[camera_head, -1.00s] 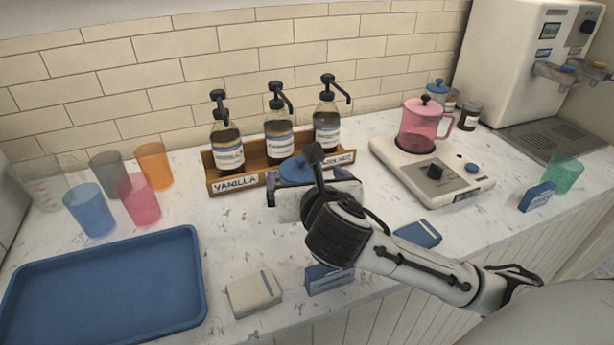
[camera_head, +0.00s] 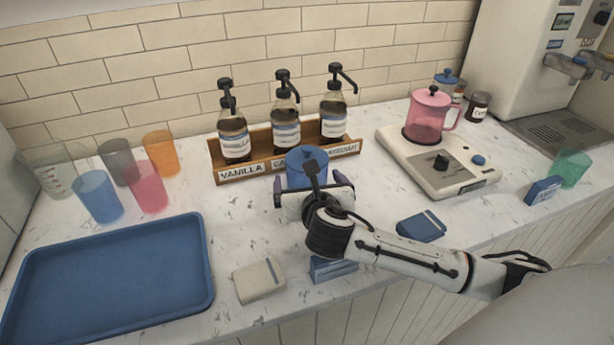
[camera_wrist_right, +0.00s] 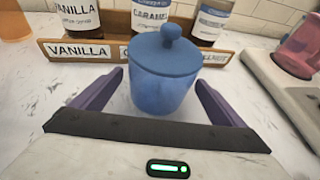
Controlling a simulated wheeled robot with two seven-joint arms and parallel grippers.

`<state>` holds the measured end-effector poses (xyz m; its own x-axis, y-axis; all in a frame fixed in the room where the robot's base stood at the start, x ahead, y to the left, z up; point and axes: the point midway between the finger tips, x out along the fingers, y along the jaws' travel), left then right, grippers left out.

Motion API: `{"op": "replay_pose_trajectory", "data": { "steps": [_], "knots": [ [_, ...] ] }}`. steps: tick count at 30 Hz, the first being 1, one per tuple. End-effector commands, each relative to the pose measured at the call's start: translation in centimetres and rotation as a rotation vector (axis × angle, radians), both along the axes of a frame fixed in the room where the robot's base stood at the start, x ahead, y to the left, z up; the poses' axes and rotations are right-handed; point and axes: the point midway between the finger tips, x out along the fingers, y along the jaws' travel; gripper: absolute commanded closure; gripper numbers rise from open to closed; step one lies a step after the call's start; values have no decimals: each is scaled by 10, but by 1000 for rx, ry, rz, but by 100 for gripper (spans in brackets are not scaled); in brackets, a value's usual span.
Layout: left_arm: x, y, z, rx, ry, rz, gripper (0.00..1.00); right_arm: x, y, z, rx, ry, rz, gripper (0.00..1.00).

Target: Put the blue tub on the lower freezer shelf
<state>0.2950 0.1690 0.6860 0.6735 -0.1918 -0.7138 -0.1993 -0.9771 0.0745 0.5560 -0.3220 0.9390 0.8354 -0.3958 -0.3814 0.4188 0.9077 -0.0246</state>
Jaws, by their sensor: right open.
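The blue tub (camera_wrist_right: 163,80) is a round lidded jar with a knob on top. It stands upright on the counter in front of the syrup rack. In the head view the blue tub (camera_head: 306,160) is partly hidden by my right gripper (camera_head: 312,188). In the right wrist view my right gripper (camera_wrist_right: 160,95) is open, with one purple finger on each side of the tub's lower part. The fingers look apart from the tub. No freezer shelf can be made out. My left gripper is out of view.
A wooden rack (camera_head: 230,176) with syrup bottles stands behind the tub. A white scale (camera_head: 430,165) with a pink pot (camera_head: 427,118) is to the right. A blue tray (camera_head: 110,275) and several cups are left. Small boxes (camera_head: 259,280) lie near the front edge.

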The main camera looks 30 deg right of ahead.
Motion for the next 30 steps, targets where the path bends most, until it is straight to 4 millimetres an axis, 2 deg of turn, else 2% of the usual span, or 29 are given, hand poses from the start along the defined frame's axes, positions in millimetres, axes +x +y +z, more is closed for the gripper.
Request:
{"op": "replay_pose_trajectory", "data": {
  "steps": [4,12,23,30],
  "knots": [
    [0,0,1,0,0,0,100,12,-5,-6,2,1,0,6],
    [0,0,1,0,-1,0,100,14,-6,-7,2,0,1,8],
    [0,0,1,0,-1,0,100,15,-6,-5,0,-3,2,69],
    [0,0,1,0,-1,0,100,15,-6,-4,0,-3,1,69]
  ]
}}
